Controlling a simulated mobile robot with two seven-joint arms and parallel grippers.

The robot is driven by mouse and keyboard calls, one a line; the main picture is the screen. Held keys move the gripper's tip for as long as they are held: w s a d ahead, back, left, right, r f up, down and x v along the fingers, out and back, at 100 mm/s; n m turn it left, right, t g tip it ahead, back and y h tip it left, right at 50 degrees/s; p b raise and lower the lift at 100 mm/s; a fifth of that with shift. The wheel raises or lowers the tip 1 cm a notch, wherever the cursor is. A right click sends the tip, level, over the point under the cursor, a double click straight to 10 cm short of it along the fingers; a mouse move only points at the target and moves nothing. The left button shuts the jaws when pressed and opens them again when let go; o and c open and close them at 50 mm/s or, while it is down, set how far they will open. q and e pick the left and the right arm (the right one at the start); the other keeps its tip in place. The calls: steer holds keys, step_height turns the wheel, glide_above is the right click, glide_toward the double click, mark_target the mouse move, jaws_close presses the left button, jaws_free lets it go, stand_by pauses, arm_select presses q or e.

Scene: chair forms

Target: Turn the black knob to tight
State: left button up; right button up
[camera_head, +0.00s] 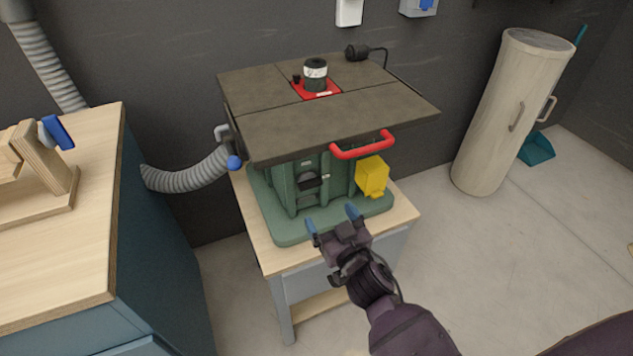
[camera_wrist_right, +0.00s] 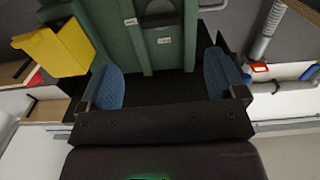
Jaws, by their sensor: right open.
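A dark round knob (camera_head: 308,180) sits on the front of the green machine body, under the table top. Small pale labels lie above and below it. In the right wrist view a dark part that looks like this knob (camera_wrist_right: 160,12) shows at the top edge, partly cut off. A smaller black knob (camera_head: 296,79) stands on the red plate on top. My right gripper (camera_head: 332,218) is open and empty, in front of and below the front knob, apart from it. In the wrist view its blue finger pads (camera_wrist_right: 164,80) are wide apart. My left gripper is not seen.
A yellow box (camera_head: 372,176) and a red handle (camera_head: 362,145) are on the machine's front right. The dark table top (camera_head: 340,125) overhangs the front. A grey hose (camera_head: 187,177) runs at left, near a wooden bench (camera_head: 75,240).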

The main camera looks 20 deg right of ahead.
mark_target(312, 187)
steer(key=w+b, duration=0.1)
steer(key=w, duration=0.8)
steer(key=shift+a+f, duration=0.1)
steer(key=shift+a, duration=0.05)
steer(key=shift+w, duration=0.75)
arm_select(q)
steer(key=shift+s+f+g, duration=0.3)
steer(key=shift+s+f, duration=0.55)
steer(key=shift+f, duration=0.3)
arm_select(e)
steer(key=shift+c, duration=0.4)
steer(key=c, duration=0.8)
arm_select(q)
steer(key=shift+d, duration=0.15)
arm_select(e)
steer(key=shift+c, duration=0.2)
